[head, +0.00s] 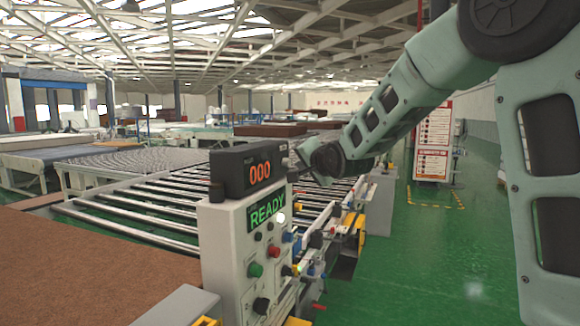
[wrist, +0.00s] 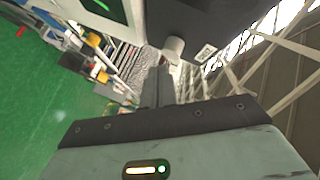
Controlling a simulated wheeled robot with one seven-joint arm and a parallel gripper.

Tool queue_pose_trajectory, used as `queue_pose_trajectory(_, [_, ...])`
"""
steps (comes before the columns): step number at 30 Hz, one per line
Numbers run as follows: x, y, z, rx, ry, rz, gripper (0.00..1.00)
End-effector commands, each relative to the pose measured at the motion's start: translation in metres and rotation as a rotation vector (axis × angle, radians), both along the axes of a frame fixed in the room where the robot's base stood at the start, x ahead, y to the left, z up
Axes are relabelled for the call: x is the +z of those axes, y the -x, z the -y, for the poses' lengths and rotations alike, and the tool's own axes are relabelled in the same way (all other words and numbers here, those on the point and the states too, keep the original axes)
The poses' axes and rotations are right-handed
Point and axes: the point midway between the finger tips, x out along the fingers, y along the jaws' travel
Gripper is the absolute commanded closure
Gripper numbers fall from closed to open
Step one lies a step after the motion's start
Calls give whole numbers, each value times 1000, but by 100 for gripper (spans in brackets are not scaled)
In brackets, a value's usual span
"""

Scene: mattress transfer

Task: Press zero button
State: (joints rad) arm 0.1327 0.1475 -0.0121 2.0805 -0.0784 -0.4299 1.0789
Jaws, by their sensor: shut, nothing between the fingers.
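A grey control panel (head: 225,262) carries a black counter box (head: 234,174) that reads 000 in orange, above a READY screen (head: 267,211) in green letters. Several coloured buttons (head: 255,269) sit below. No zero label is readable. My gripper (head: 298,160) is beside the right end of the counter box in the head view, its tips small and partly unclear. In the wrist view my gripper (wrist: 158,85) has its dark fingers together, empty. A pale knob (wrist: 174,48) protrudes from the dark box (wrist: 222,25) just beyond the fingertips; contact cannot be told.
A roller conveyor (head: 130,213) runs behind the panel. A brown mattress-like slab (head: 90,275) lies at the front left. Green floor (head: 420,265) is open at the right, with a sign board (head: 433,140) farther back.

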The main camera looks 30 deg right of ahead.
Motion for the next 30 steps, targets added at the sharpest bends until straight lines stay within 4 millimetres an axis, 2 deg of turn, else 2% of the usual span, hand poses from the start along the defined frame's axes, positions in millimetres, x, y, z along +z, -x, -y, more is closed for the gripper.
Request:
queue_pose_trajectory(10, [0,2,2,-1,1,0,100])
queue_pose_trajectory(24, [2,35,28,-2,1,0,100])
queue_pose_trajectory(30, [0,40,31,0,1,0,100])
